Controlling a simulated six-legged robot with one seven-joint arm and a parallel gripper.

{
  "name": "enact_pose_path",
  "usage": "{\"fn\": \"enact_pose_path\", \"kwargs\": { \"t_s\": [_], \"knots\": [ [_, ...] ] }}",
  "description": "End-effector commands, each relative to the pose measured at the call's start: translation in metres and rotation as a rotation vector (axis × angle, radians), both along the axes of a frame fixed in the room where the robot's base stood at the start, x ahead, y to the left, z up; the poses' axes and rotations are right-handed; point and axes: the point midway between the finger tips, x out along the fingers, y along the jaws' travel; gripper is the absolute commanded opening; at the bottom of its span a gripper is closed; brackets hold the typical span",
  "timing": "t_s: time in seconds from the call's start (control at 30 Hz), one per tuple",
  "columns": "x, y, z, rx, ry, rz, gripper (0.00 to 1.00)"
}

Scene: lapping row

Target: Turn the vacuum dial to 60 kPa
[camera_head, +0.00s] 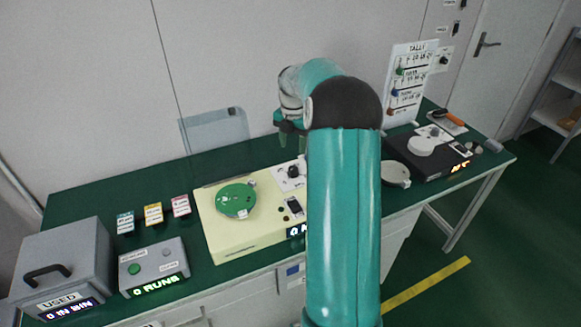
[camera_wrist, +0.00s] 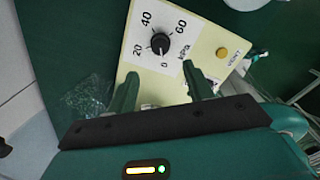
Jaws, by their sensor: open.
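The vacuum dial (camera_wrist: 160,43) is a black round knob on a white plate marked 0, 20, 40, 60 and kPa. Its pointer seems to face the 0 mark, but this is small to read. In the head view the dial (camera_head: 293,172) sits on the cream machine (camera_head: 225,238), close beside my arm. My gripper (camera_wrist: 163,86) is open and empty, with its two green fingers apart and the dial showing beyond their tips. In the head view my gripper (camera_head: 290,135) is above and behind the dial, and my arm hides part of the machine.
A yellow button (camera_wrist: 221,52) is beside the dial plate. A green disc (camera_head: 236,200) lies on the machine's left part. A grey control box (camera_head: 153,263), grey bin (camera_head: 62,262) and small coloured cards (camera_head: 153,214) stand left. A black unit (camera_head: 430,160) and tally board (camera_head: 405,85) stand right.

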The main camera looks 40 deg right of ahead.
Motion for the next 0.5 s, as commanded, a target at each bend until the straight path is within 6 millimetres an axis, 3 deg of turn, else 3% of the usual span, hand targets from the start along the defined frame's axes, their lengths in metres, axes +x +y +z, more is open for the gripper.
{"fn": "enact_pose_path", "kwargs": {
  "t_s": [0.3,0.5],
  "knots": [
    [-0.001,0.001,-0.065,0.001,0.004,-0.001,0.51],
    [0.0,0.003,-0.091,0.0,0.002,0.0,0.51]
  ]
}}
